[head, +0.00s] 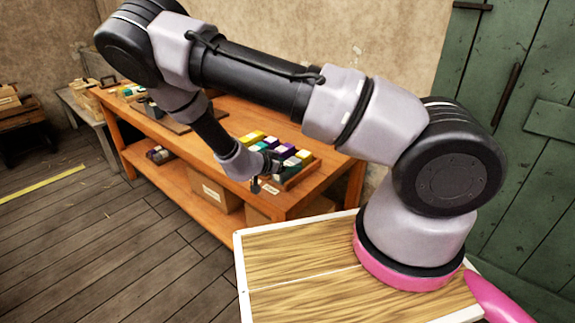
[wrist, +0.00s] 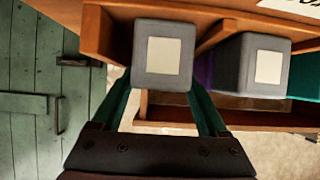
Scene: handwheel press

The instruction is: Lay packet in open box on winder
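In the wrist view a grey packet (wrist: 148,72) with a pale square label sits in an orange wooden rack (wrist: 96,30). The two teal fingers of my gripper (wrist: 163,88) lie either side of it. Their tips are partly hidden, and I cannot tell whether they press on it. In the head view my gripper (head: 271,162) is small and dark, at the coloured packets (head: 288,150) in the rack on the bench's near end. I cannot clearly make out an open box or winder; a dark flat fixture (head: 172,122) stands farther along the bench.
A second grey packet (wrist: 240,78) sits close right of the first, behind a divider. The orange bench (head: 225,113) has cardboard boxes (head: 215,193) on its lower shelf. Green doors (head: 520,130) stand at right. The floor (head: 110,250) in front of the bench is clear.

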